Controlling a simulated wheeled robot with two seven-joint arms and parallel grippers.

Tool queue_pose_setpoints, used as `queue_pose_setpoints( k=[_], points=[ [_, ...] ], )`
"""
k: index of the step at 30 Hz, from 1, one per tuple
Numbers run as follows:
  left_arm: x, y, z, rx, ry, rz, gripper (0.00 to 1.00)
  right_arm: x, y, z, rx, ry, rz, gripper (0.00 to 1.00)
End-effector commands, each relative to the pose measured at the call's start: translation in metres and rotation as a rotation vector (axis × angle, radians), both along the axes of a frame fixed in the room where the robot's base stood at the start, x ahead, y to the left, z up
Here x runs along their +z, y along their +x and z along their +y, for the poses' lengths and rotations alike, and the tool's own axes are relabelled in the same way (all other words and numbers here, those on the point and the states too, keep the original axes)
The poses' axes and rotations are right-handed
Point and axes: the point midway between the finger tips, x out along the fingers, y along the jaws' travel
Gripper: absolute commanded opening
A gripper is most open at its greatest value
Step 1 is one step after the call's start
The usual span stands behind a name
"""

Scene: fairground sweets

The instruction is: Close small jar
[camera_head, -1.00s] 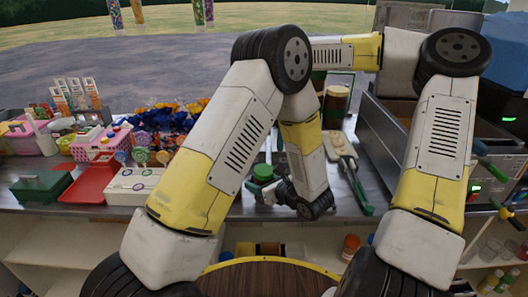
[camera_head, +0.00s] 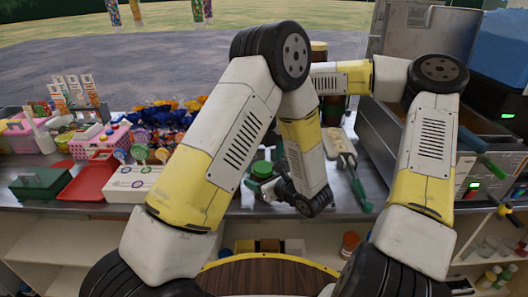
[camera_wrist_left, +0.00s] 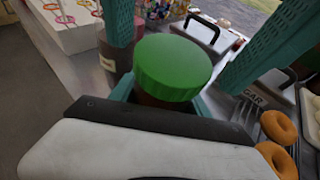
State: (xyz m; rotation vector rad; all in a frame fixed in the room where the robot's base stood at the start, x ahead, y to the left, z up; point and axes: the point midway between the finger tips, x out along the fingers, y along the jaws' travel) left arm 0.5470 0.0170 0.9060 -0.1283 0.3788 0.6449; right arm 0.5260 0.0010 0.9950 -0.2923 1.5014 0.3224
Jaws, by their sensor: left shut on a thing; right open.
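A small jar with a ribbed green lid (camera_wrist_left: 173,68) stands upright in the left wrist view. Part of its brown body (camera_wrist_left: 160,99) shows below the lid, which sits on top; I cannot tell how tightly. The green lid also shows in the head view (camera_head: 262,170). My left gripper (camera_head: 268,188) is shut on the jar from the side, below the lid. My right gripper (camera_wrist_left: 178,58) comes down from above, open, with a teal finger on each side of the lid, apart from it.
A red tray (camera_head: 92,183), a dark green box (camera_head: 42,184) and a white box with lollipops (camera_head: 135,186) stand to the left on the counter. Tongs (camera_head: 355,182) lie to the right. Doughnuts (camera_wrist_left: 279,127) lie close by in the wrist view.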

Motion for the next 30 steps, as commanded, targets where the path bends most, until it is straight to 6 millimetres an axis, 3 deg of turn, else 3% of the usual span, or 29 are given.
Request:
queue_pose_setpoints(
  k=[12,22,26,30],
  points=[
    [0.0006,0.0003,0.0000,0.000,0.000,-0.001,0.00,-0.0076,0.0002,0.0003,-0.001,0.000,0.000,0.73],
    [0.0006,0.0003,0.0000,0.000,0.000,-0.001,0.00,-0.0074,0.0002,0.0002,-0.001,-0.001,0.000,0.08],
    [0.0006,0.0003,0.0000,0.000,0.000,-0.002,0.00,-0.0070,0.0004,-0.0004,-0.057,-0.002,0.000,0.07],
    [0.0006,0.0003,0.0000,0.000,0.000,-0.002,0.00,-0.0069,0.0005,-0.0008,-0.234,0.005,0.003,0.07]
  ],
)
